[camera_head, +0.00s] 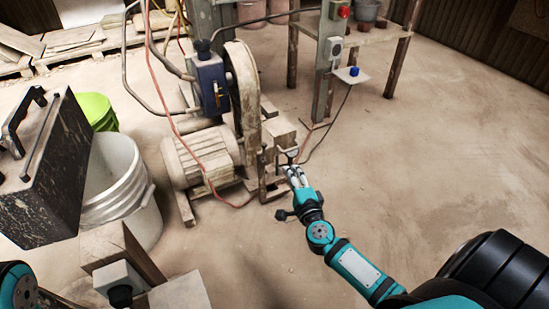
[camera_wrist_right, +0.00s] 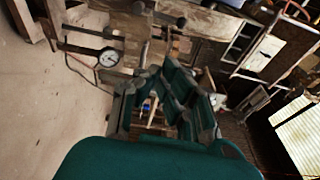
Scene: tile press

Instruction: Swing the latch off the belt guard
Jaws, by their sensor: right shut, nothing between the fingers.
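The belt guard (camera_head: 243,92) is a tall, dusty, rounded cover beside the motor (camera_head: 200,157) in the head view. A dark upright bar (camera_head: 262,170) stands at its lower front; I cannot tell whether this is the latch. My right gripper (camera_head: 290,170) is just right of this bar, below a small dark-rimmed fitting. In the right wrist view its dark green fingers (camera_wrist_right: 160,88) are shut and empty, pointing toward the dusty frame (camera_wrist_right: 195,20). Contact with the metalwork cannot be told.
A round gauge (camera_wrist_right: 108,57) sits on a thin rod in the wrist view. A red hose (camera_head: 163,95) loops over the motor. A white bucket (camera_head: 115,185), green bucket (camera_head: 97,110) and dark case (camera_head: 45,170) stand at left. The floor right of the machine is clear.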

